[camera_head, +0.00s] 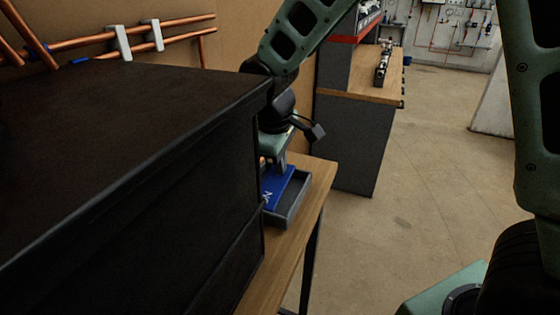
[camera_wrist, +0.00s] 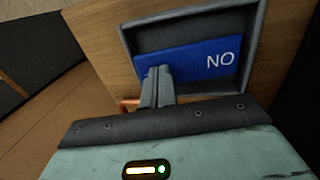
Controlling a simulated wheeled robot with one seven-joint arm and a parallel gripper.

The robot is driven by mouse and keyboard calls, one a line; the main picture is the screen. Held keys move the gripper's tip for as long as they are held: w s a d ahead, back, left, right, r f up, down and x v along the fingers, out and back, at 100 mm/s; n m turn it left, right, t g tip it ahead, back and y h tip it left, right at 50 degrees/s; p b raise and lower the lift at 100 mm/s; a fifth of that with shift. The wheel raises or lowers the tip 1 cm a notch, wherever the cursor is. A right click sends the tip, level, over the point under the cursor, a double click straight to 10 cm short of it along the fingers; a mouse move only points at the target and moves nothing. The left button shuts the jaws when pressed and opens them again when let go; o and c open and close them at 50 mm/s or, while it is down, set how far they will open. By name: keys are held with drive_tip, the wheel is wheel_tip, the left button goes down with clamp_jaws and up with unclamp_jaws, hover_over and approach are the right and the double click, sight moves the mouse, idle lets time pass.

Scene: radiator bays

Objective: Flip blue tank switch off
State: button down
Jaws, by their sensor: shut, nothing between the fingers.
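A blue panel with white letters "NO" (camera_wrist: 222,60) lies in a grey tray (camera_wrist: 262,22) on the wooden bench. In the head view the blue panel (camera_head: 272,190) and the tray (camera_head: 289,213) show past the dark box's corner. My gripper (camera_wrist: 157,72) is shut, its fingertips together over the panel's left end. In the head view my gripper (camera_head: 281,168) points down at the panel. I cannot tell whether the fingertips touch it. No switch lever can be made out; the box and fingers hide part of the area.
A large dark box (camera_head: 130,150) fills the left of the head view, close beside my gripper. The wooden bench (camera_head: 318,185) has a narrow bare strip right of the tray. Copper pipes (camera_head: 120,45) run along the wall behind. The floor (camera_head: 420,180) is open at right.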

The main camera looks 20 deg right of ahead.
drive_tip(key=shift+p, duration=0.3)
drive_tip(key=shift+w+d+r+p, duration=0.1)
drive_tip(key=shift+d+r+p, duration=0.05)
drive_tip(key=shift+p, duration=0.35)
drive_tip(key=shift+w+d+g+y+p, duration=0.25)
drive_tip(key=shift+g+y+p, duration=0.4)
drive_tip(key=shift+p, duration=0.45)
drive_tip(key=shift+w+d+f+g+y+p, duration=0.15)
drive_tip(key=shift+f+g+y+p, duration=0.5)
drive_tip(key=shift+p, duration=0.05)
drive_tip(key=shift+w+f, duration=0.15)
drive_tip(key=shift+f, duration=0.25)
drive_tip(key=shift+r, duration=0.15)
